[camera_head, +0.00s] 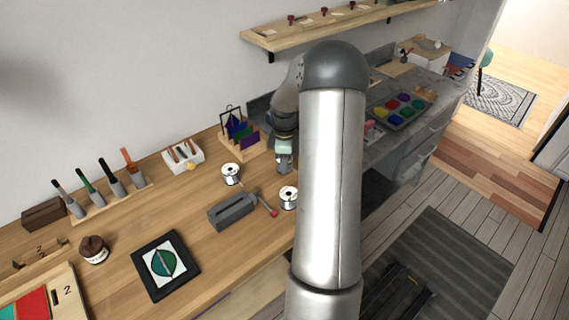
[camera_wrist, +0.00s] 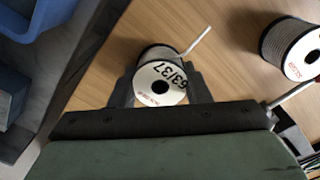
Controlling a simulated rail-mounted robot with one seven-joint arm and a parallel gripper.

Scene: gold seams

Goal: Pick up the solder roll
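Two solder rolls with white-faced spools stand on the wooden bench. One solder roll (camera_head: 288,198) is beside my arm, partly hidden by it. The other solder roll (camera_head: 231,174) stands farther left. My gripper (camera_head: 283,168) points down above the bench, beyond the nearer roll in the picture. In the wrist view a roll marked 63/37 (camera_wrist: 160,84) lies between the two dark fingers of my open gripper (camera_wrist: 160,74). I cannot tell whether the fingers touch it. A second roll (camera_wrist: 292,48) is at the upper right, outside the fingers.
A grey block-shaped tool (camera_head: 232,210) with a red-tipped rod lies left of the nearer roll. A rack of coloured pieces (camera_head: 240,135) stands behind. In the wrist view, the bench edge and blue bins (camera_wrist: 45,15) are at left.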

